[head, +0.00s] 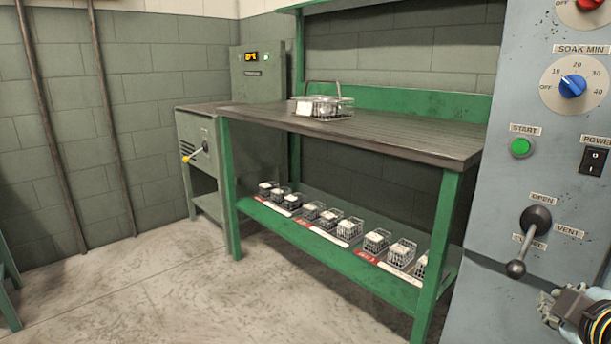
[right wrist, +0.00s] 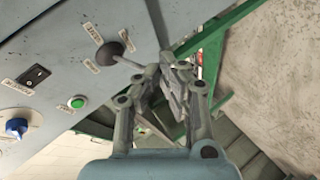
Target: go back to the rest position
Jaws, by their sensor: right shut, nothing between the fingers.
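My right gripper (head: 549,306) shows at the lower right of the head view, below and to the right of the vent lever (head: 527,240). In the right wrist view its fingers (right wrist: 168,72) are together with nothing between them. The lever points down and slightly left, its tip by the lower-left label of the panel. In the right wrist view the lever (right wrist: 124,60) runs towards the fingertips and its end is partly hidden behind them; in the head view a gap shows between them. My left gripper is in neither view.
The grey control panel (head: 490,200) stands close on the right, with a green start button (head: 520,147) and blue dial (head: 572,86). A green workbench (head: 400,135) holds a wire basket (head: 322,107); several small baskets stand on its lower shelf.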

